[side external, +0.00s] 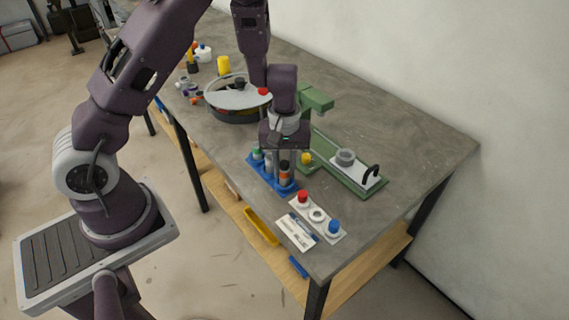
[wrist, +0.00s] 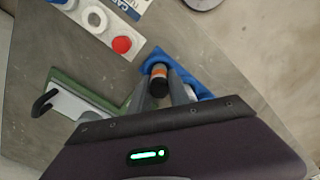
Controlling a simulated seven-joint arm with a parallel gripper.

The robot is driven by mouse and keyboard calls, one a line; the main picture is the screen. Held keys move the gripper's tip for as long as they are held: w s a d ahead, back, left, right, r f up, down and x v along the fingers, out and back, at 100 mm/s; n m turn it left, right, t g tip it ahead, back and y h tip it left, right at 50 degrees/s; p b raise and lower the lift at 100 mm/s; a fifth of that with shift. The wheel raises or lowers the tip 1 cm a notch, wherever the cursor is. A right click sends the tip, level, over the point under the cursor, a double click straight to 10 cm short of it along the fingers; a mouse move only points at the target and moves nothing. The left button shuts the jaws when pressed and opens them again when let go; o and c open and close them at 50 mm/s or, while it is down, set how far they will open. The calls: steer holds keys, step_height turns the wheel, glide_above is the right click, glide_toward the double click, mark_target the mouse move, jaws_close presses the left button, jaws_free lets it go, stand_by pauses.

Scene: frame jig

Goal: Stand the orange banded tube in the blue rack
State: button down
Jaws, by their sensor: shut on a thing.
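The orange banded tube (side external: 285,177) has a dark cap and stands upright at the near end of the blue rack (side external: 263,177). In the wrist view the tube (wrist: 159,71) shows its orange band and dark end between my fingers. My gripper (side external: 283,160) points down and is shut on the tube's upper part. In the wrist view my gripper (wrist: 160,90) has one finger on each side of it. The blue rack (wrist: 155,54) lies directly below. I cannot tell whether the tube's foot is fully seated. A green banded tube (side external: 257,153) stands at the rack's far end.
A white panel with a red button (side external: 303,196) and a blue button (side external: 333,226) lies close to the rack's near end, beside a printed card (side external: 297,232). A green fixture (side external: 340,172) stands to the right. A round lidded pan (side external: 236,101) is behind. The table's right side is clear.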

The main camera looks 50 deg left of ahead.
steer(key=shift+f, duration=0.25)
steer(key=c, duration=1.1)
jaws_free()
steer(key=shift+c, duration=0.2)
steer(key=shift+o, duration=0.7)
steer(key=shift+r, duration=0.75)
steer(key=shift+r, duration=0.1)
